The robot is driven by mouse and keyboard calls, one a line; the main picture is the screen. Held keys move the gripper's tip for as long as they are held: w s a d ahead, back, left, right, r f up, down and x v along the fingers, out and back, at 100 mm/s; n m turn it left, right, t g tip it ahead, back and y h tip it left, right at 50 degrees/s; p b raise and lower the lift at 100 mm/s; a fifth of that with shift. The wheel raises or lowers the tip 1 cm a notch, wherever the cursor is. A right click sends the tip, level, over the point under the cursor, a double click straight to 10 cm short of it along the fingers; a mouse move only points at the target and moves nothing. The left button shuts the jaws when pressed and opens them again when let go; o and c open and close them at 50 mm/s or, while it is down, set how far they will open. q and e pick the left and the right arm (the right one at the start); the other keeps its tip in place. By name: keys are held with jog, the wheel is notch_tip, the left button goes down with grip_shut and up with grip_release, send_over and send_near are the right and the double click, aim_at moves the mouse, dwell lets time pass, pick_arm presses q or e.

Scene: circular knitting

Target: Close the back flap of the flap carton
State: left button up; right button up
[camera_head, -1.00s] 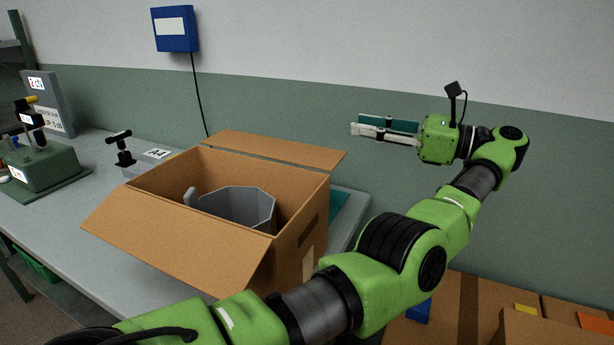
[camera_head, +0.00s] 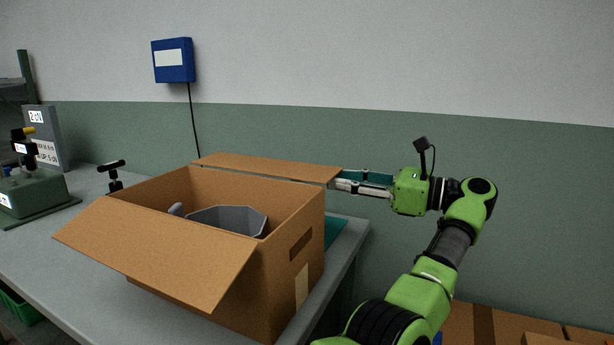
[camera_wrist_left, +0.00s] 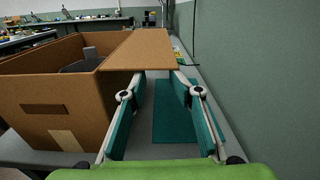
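The brown flap carton (camera_head: 275,255) stands on the grey table with its top open. Its back flap (camera_head: 265,168) stands out roughly level behind the opening, and it shows in the left wrist view (camera_wrist_left: 145,48) beside the carton. The front flap (camera_head: 155,252) slopes outward and down. My left gripper (camera_head: 345,181) is at the right end of the back flap. In the left wrist view its two teal-padded fingers (camera_wrist_left: 158,92) are apart, with nothing held between them, and their tips reach under the flap's near edge. Contact is unclear. My right gripper is not in view.
A grey many-sided container (camera_head: 230,218) sits inside the carton. The green wall (camera_head: 450,135) is close behind the left gripper. A teal mat (camera_wrist_left: 172,125) lies on the table below it. A green device (camera_head: 35,190) stands at the far left.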

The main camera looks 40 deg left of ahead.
aim_at(301, 174)
pick_arm(q)
jog(key=x, duration=1)
jog(key=shift+s+a+f, duration=0.1)
jog(key=shift+s+a, duration=0.05)
jog(key=shift+a, duration=0.05)
jog(key=shift+d, duration=0.1)
grip_shut()
